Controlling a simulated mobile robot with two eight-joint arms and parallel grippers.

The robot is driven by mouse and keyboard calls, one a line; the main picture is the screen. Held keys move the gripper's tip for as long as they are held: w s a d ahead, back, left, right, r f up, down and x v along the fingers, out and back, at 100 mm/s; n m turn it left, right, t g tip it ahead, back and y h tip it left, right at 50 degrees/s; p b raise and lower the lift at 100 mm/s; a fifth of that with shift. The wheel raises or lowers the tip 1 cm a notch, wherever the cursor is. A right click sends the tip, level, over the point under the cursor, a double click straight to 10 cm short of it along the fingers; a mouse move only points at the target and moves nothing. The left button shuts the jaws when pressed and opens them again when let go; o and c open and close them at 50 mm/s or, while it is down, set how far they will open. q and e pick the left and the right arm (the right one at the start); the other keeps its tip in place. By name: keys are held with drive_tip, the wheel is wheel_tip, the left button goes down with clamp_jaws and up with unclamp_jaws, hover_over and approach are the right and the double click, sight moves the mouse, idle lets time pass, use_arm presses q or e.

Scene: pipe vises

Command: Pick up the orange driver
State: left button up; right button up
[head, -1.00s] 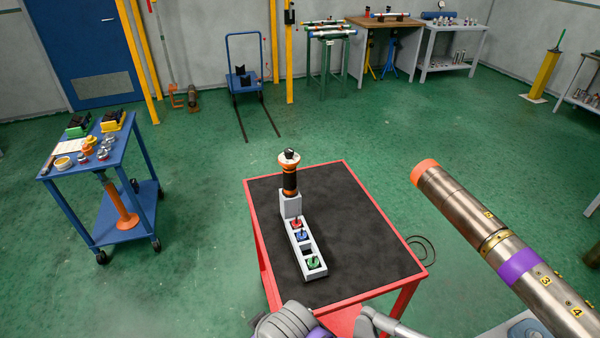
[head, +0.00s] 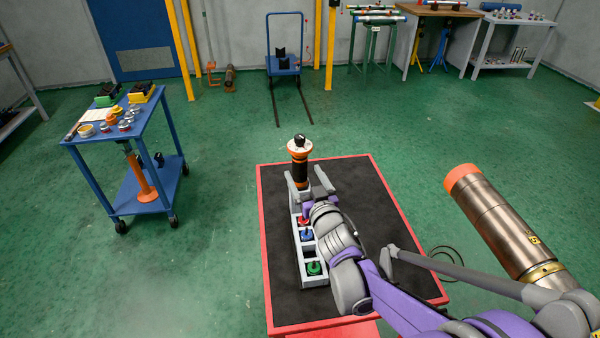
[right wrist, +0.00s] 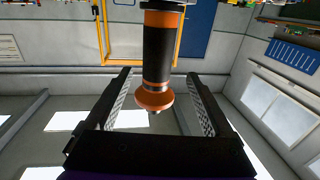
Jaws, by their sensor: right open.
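The orange driver (head: 299,165) stands upright at the far end of the grey holder on the black-topped table. It has a black body with orange bands and a pale top with a black knob. My right gripper (head: 303,172) is open at the driver, with one finger on each side of it. In the right wrist view the driver (right wrist: 158,50) appears between the two open fingers (right wrist: 158,76), with a visible gap on both sides. The driver's lower end is partly hidden by my gripper in the head view. My left gripper is not in view.
The grey holder (head: 313,282) also carries red, blue and green-handled bits (head: 314,268) nearer me. The table's red rim (head: 264,240) surrounds a mostly clear black mat. A large steel pipe (head: 495,220) is at right. A blue cart (head: 150,165) stands at left.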

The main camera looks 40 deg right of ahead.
drive_tip(key=x, duration=0.2)
drive_tip(key=shift+w, duration=0.4)
drive_tip(key=x, duration=0.6)
drive_tip(key=shift+s+d+f, duration=0.1)
drive_tip(key=shift+d, duration=0.25)
clamp_jaws()
